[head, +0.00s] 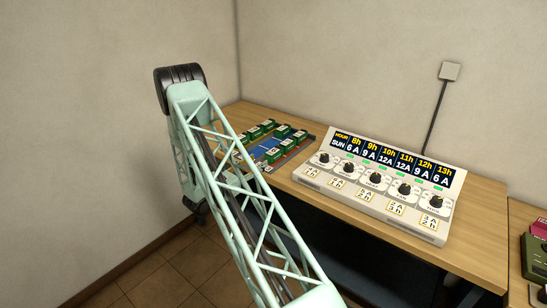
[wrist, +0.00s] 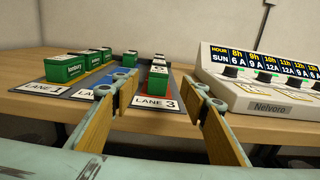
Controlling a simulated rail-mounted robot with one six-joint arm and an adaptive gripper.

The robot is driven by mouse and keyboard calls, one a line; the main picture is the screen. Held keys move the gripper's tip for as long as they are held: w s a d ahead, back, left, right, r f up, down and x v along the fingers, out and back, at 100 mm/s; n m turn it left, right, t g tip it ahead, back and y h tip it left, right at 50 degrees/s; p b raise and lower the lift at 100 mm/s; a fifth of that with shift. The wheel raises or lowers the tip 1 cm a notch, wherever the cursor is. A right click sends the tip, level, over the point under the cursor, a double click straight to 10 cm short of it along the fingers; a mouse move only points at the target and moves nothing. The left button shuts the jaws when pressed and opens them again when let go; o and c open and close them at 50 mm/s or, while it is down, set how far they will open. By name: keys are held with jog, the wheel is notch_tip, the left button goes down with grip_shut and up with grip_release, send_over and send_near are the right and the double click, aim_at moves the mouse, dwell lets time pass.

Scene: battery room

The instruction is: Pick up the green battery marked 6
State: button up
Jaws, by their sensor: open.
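Several green batteries with white tops stand on the lane board; I cannot read a certain 6 on any of them. In the wrist view one green battery (wrist: 157,82) stands in lane 3, beyond my open gripper (wrist: 161,84) and framed between its fingertips. Its top label is too small to read surely. A larger green battery (wrist: 67,68) stands at the near end of lane 1, with more behind it. In the head view the batteries (head: 281,131) show small, and my arm hides part of the board. My gripper is empty and apart from the batteries.
The lane board (wrist: 84,94) lies on a wooden table (head: 400,232). A white control panel (head: 375,190) with knobs and an hour display stands right of it, also close right in the wrist view (wrist: 262,90). Walls stand behind. A bare blue strip lies between the lanes.

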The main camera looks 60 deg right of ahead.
jog(key=shift+d+f, duration=0.1)
jog(key=shift+d, duration=0.05)
dwell(0.3)
send_near(274, 150)
jog(key=shift+s+d, duration=0.1)
jog(key=shift+d, duration=1.05)
jog(key=shift+s+d, duration=0.15)
jog(key=shift+d, duration=1.05)
jog(key=shift+d, duration=0.15)
jog(key=shift+s+d+f+b, duration=0.1)
jog(key=shift+d+b, duration=0.15)
jog(key=shift+d, duration=0.95)
jog(key=shift+s+d+b, duration=0.1)
jog(key=shift+d+b, duration=0.1)
jog(key=shift+d, duration=1.05)
jog(key=c, duration=1.2)
